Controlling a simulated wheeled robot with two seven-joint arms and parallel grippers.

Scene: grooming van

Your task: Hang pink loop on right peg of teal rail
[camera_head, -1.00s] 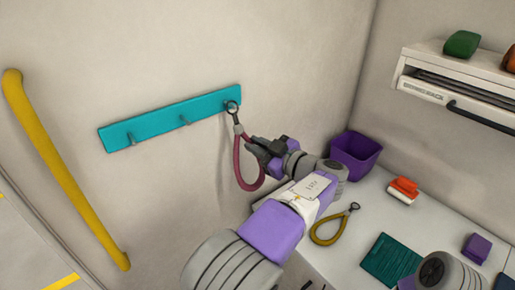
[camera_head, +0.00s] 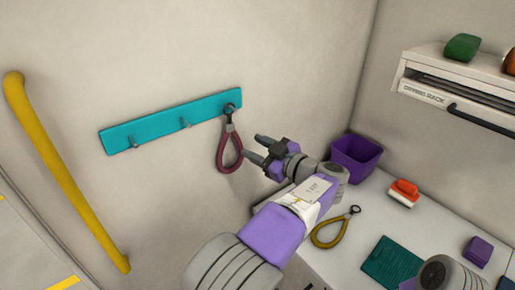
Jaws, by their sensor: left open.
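The teal rail (camera_head: 165,123) is fixed to the wall, with pegs along it. The pink loop (camera_head: 222,155) hangs down from the rail's right peg (camera_head: 230,108), its small ring at the peg and its strap below the rail. My left gripper (camera_head: 257,149) is open just right of the loop, its fingers pointing left towards it. The fingers hold nothing, and the lower fingertip is close to the strap; I cannot tell if they touch. My right gripper is not in view; a grey part of my own arm shows at the lower right.
A yellow loop (camera_head: 327,238), teal mat (camera_head: 392,262), red-and-white brush (camera_head: 404,192) and purple block (camera_head: 477,249) lie on the white counter. A purple bin (camera_head: 356,154) stands at the corner. A drying rack (camera_head: 440,82) is on the right wall, a yellow handrail (camera_head: 62,165) on the left.

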